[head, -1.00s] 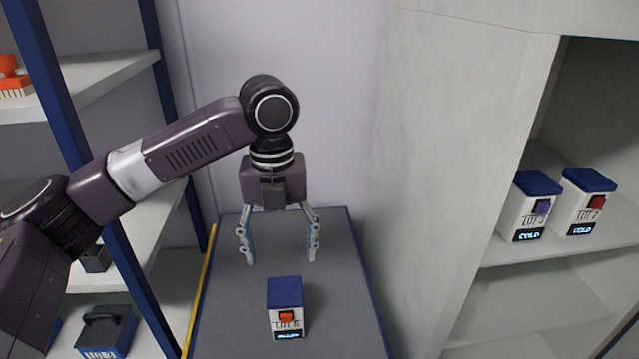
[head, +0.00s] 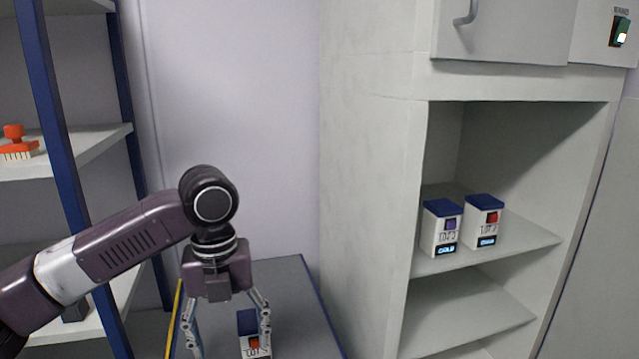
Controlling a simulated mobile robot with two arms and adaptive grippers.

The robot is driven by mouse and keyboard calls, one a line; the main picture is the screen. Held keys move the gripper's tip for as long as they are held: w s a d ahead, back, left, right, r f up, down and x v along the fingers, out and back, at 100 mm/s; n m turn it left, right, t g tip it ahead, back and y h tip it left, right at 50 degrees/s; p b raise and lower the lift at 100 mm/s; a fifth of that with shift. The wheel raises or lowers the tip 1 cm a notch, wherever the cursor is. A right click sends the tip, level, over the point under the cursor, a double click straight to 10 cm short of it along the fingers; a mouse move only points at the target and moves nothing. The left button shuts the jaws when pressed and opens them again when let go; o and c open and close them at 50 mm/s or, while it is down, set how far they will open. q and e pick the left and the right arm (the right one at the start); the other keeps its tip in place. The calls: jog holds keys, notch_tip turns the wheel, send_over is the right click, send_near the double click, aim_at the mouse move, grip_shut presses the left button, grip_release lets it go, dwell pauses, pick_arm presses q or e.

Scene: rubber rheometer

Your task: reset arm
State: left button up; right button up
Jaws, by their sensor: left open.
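My left gripper (head: 228,325) points down over the grey-topped table (head: 292,290) in the head view. Its two fingers are spread and hold nothing. A white box with a blue lid and an orange patch (head: 248,322) stands on the table behind or between the fingers; one finger partly overlaps it and its bottom is cut off by the picture edge. I cannot tell whether the fingers touch it. My right gripper is not in view.
A white cabinet (head: 370,170) at right holds two similar boxes, one with a purple patch (head: 441,228) and one with a red patch (head: 484,222), on a shelf. A blue-framed rack (head: 52,100) at left carries an orange brush-like item (head: 18,145).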

pick_arm(q)
jog(key=s+d+f+n+t+h, duration=0.1)
jog(key=s+d+f+n+h, duration=0.15)
jog(key=d+f+n, duration=0.35)
jog(key=s+d+f+n+h, duration=0.1)
jog(key=s+d+f+n, duration=0.2)
jog(key=f, duration=0.5)
jog(key=s+d+f+n+t+h, duration=0.1)
jog(key=s+d+f+n, duration=0.3)
jog(key=f, duration=0.3)
jog(key=s+a+f+n+y, duration=0.1)
jog(key=s+a+f+n, duration=0.2)
jog(key=s+a+n, duration=0.25)
jog(key=s+a+f+n+t+y, duration=0.1)
jog(key=s+a+f+n+y, duration=0.2)
jog(key=a+n, duration=0.4)
jog(key=s+a+f+n, duration=0.3)
jog(key=s+a+n, duration=0.2)
jog(key=a+n, duration=0.1)
notch_tip(320, 180, down, 27)
jog(key=s, duration=0.3)
jog(key=s+a+f+m+g, duration=0.1)
jog(key=s+a+f+g, duration=0.1)
jog(key=s+f, duration=1.2)
jog(key=shift+s+a+f, duration=0.3)
jog(key=shift+s+a, duration=0.35)
jog(key=shift+s, duration=0.45)
